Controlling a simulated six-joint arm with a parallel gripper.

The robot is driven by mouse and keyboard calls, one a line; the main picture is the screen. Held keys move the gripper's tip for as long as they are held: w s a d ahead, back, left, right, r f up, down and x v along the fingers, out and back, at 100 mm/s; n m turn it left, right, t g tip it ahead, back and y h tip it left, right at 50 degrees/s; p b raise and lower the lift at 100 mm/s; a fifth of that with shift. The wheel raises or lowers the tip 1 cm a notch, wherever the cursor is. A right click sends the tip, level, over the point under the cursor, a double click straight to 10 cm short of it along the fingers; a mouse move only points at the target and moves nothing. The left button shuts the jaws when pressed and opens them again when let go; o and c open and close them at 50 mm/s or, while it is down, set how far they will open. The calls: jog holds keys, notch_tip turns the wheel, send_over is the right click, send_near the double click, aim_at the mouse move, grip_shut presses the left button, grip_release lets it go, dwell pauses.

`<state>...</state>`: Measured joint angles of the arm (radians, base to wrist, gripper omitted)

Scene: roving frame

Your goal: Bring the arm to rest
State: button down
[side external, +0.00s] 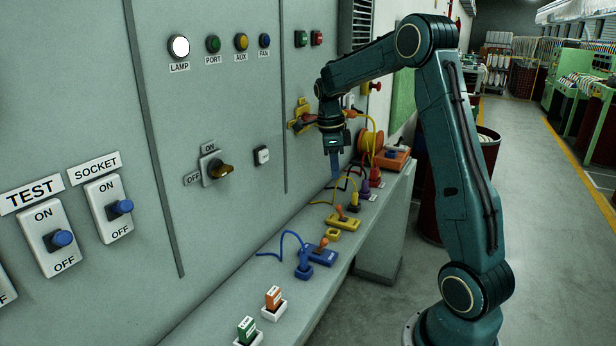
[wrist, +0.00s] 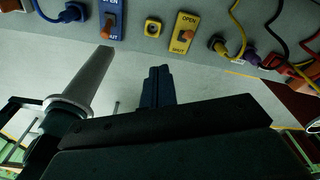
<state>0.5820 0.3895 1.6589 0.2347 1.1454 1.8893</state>
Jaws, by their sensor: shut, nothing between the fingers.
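My gripper (side external: 335,178) points down in front of the grey panel, above the narrow ledge. Its fingers are shut with nothing between them. In the wrist view the closed dark fingertips (wrist: 158,72) show apart from the ledge and its devices. A yellow plate with an orange lever (side external: 343,219) is on the ledge below; its OPEN and SHUT labels show in the wrist view (wrist: 184,34). A blue plate with an orange lever (side external: 320,251) is nearer the camera.
Cables lie around the plugs. The panel carries a lit lamp (side external: 179,47) and a rotary knob (side external: 220,170).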

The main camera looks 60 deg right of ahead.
jog(key=s+a+r+n+t, duration=0.2)
jog(key=s+a+r+n, duration=0.15)
jog(key=a+n, duration=0.4)
jog(key=s+a+r+n+t, duration=0.1)
jog(key=s+a+r+n, duration=0.1)
jog(key=a+r+n, duration=0.45)
jog(key=s+a+f+n+t, duration=0.2)
jog(key=s+a+n+t, duration=0.1)
jog(key=s+a+n, duration=0.8)
jog(key=a+n, duration=0.2)
jog(key=n, duration=0.3)
jog(key=shift+s+f+n+t+y, duration=0.3)
jog(key=shift+s+f+n+t, duration=0.1)
